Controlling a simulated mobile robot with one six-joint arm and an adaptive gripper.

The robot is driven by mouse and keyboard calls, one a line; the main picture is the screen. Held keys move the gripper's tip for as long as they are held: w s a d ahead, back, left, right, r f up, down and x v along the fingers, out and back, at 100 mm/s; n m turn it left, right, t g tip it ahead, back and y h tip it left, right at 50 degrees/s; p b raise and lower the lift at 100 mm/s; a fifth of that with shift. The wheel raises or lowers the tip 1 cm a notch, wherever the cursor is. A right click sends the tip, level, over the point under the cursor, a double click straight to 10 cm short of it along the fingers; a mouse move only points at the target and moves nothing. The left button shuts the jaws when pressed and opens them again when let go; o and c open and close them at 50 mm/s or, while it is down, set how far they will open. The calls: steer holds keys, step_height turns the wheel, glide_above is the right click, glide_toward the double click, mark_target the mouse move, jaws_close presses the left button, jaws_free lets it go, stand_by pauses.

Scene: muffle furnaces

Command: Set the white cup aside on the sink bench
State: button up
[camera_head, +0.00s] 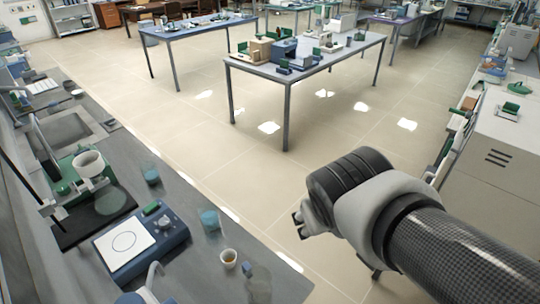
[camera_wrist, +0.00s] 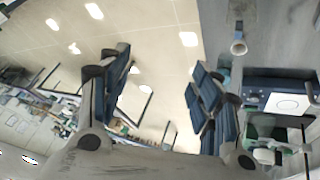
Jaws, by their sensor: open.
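A small white cup (camera_head: 229,258) with a brownish inside stands upright near the front edge of the grey sink bench (camera_head: 195,285). The cup also shows in the wrist view (camera_wrist: 238,48), near the bench edge. A larger white cup-shaped vessel (camera_head: 88,163) sits on a green stand farther back on the same bench; I cannot tell which of the two is meant. My gripper (camera_head: 299,218) is out over the floor, right of the bench and apart from both. In the wrist view my gripper (camera_wrist: 158,82) has its blue-padded fingers wide apart, with nothing between them.
A blue balance with a white plate (camera_head: 125,243) and blue beakers (camera_head: 209,218) (camera_head: 151,173) stand close to the small cup. The sink basin (camera_head: 66,132) lies farther back. Tables with equipment (camera_head: 345,58) stand beyond open floor. A grey cabinet (camera_head: 500,155) is at the right.

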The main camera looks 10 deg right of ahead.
steer(key=s+a+g+y, duration=0.1)
steer(key=s+a+y, duration=0.1)
steer(key=s+a, duration=0.3)
steer(key=s, duration=0.4)
steer(key=shift+r+m, duration=0.25)
steer(key=shift+m, duration=0.15)
step_height(320, 180, down, 3)
steer(key=b, duration=0.3)
steer(key=shift+f, duration=0.2)
steer(key=shift+c, duration=0.2)
